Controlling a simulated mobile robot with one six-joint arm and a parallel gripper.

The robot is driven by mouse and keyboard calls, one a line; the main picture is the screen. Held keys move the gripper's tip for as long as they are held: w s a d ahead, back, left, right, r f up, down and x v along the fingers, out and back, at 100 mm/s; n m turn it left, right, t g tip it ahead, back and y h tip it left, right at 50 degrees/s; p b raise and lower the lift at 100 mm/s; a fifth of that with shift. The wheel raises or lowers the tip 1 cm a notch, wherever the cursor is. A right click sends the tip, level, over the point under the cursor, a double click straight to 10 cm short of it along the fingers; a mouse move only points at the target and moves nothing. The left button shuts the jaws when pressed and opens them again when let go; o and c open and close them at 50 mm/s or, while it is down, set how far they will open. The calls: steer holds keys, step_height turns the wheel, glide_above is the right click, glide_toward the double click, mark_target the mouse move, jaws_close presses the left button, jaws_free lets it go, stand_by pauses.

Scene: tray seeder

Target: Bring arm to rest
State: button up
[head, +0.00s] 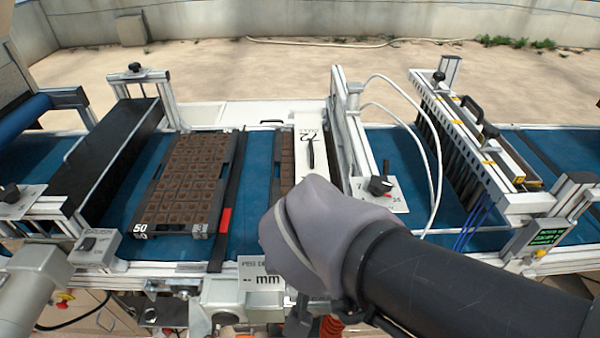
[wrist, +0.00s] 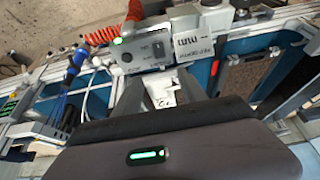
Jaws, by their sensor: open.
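My arm (head: 470,280) reaches in from the lower right in the head view, with its grey wrist (head: 325,235) above the front edge of the seeder line. In the wrist view my gripper (wrist: 163,82) is open, its two dark fingers apart. I see nothing held. A white patch shows between the fingers, beyond them; I cannot tell what it is. In the head view the wrist mostly hides the gripper.
A dark tray of brown soil cells (head: 148,217), marked 50, lies on the blue belt (head: 130,205). A second tray (head: 286,155) is partly hidden by a white "72" plate (head: 310,140). White hoses (head: 436,150) arch right of the wrist. A red coiled hose (wrist: 105,33) hangs near the gripper.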

stand_by(0.3)
steer(key=s+d+r+m+y, duration=0.2)
steer(key=s+d+r+m, duration=0.1)
steer(key=d, duration=0.4)
steer(key=shift+s+m+t, duration=0.4)
steer(key=shift+s+m, duration=0.1)
steer(key=shift+s, duration=0.2)
